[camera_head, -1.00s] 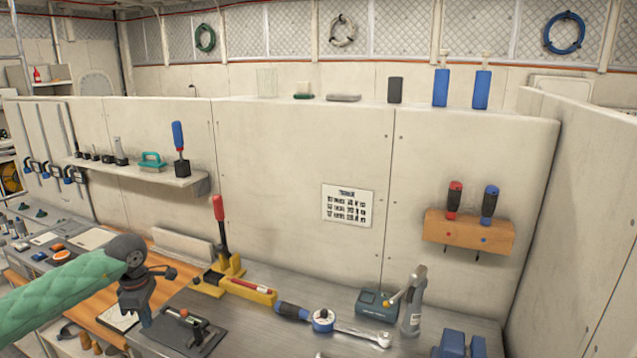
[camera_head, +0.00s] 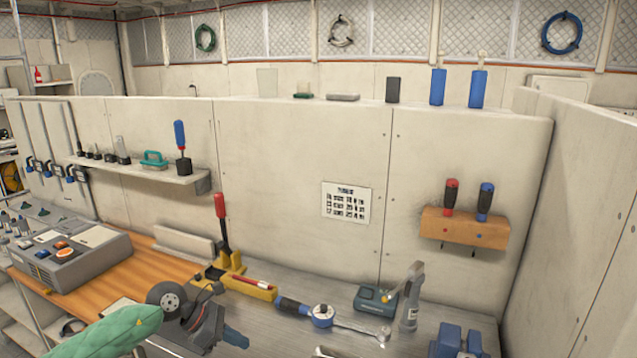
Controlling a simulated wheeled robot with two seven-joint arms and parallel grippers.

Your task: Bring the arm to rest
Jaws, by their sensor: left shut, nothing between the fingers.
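My left arm, in a green sleeve, comes in at the bottom left of the head view. My left gripper (camera_head: 236,338) is at its end, low over the near left part of the metal bench (camera_head: 262,325), pointing right. It is shut and holds nothing. My right gripper is not in view.
A yellow tool with a red handle (camera_head: 221,206), a ratchet (camera_head: 321,315), a wrench (camera_head: 362,332), a teal box (camera_head: 376,299) and a grey upright tool (camera_head: 411,300) are on the bench. A grey control box (camera_head: 75,265) stands left. A wooden rack (camera_head: 464,230) holds two screwdrivers.

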